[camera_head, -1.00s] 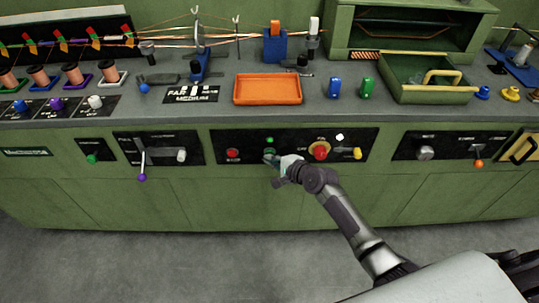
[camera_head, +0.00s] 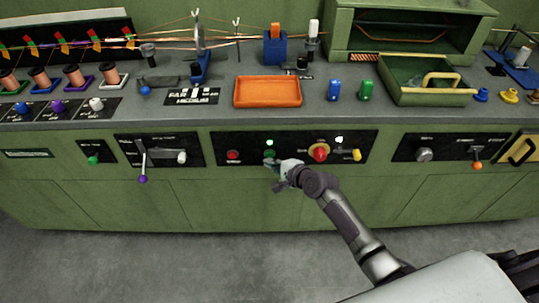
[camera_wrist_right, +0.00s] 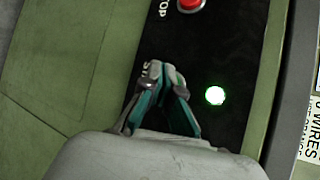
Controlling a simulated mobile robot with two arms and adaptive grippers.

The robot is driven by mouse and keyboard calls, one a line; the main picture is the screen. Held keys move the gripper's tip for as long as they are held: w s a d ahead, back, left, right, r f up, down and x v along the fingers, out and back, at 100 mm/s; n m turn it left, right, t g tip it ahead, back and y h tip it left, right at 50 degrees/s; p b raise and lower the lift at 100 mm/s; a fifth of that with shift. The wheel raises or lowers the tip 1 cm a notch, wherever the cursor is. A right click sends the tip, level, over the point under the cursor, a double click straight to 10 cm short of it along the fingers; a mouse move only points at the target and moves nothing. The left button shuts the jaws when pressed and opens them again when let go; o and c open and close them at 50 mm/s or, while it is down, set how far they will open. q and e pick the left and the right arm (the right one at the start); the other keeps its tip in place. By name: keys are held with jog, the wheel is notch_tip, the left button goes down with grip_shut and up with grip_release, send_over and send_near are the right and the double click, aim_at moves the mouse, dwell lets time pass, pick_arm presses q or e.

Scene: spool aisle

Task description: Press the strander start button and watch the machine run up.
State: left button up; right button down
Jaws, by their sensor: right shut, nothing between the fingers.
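My right gripper (camera_head: 271,162) is shut and empty, its fingertips at the green start button (camera_head: 269,154) on the black panel, covering part of it. I cannot tell how far the button is pushed in. In the right wrist view the fingers (camera_wrist_right: 162,85) meet at the panel beside a partly covered label and hide the button. A green lamp (camera_head: 269,142) above the button is lit; it glows brightly in the wrist view (camera_wrist_right: 215,95). The strander, with coloured tabs (camera_head: 63,45) and copper wires, stands at the back left. My left gripper is not in view.
A red stop button (camera_head: 233,155) is left of my gripper. A red knob on a yellow plate (camera_head: 318,152) and a yellow switch (camera_head: 356,155) are to its right. An orange tray (camera_head: 267,91) lies on the bench above. The floor in front is clear.

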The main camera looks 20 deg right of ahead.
jog(key=shift+s, duration=0.15)
jog(key=s+p, duration=0.1)
jog(key=s, duration=0.1)
jog(key=s+a+p, duration=0.1)
jog(key=s+p, duration=0.1)
jog(key=s, duration=0.1)
jog(key=shift+s+a+p, duration=0.3)
jog(key=shift+a, duration=0.05)
dwell(0.5)
jog(key=s+d+f+n+g+h, duration=0.2)
jog(key=s+f+n, duration=0.2)
jog(key=s+f, duration=0.55)
jog(key=s+d+f+n+g+h, duration=0.1)
jog(key=s+d+f+n+g, duration=0.2)
jog(key=s+f, duration=0.7)
jog(key=s+f+n+g, duration=0.2)
jog(key=s+f+n, duration=0.2)
jog(key=s, duration=0.5)
jog(key=s+d+f+n+g+h, duration=0.1)
jog(key=s+f+n, duration=0.3)
jog(key=s, duration=0.6)
jog(key=s+f+n+g+h, duration=0.1)
jog(key=s+f+n+g, duration=0.1)
jog(key=s+f+n, duration=0.2)
jog(key=s+f, duration=0.3)
jog(key=s, duration=0.2)
jog(key=shift+s+d+f+n+g, duration=0.25)
jog(key=shift+d+f+n+g, duration=0.05)
jog(key=shift+d+f+g, duration=0.1)
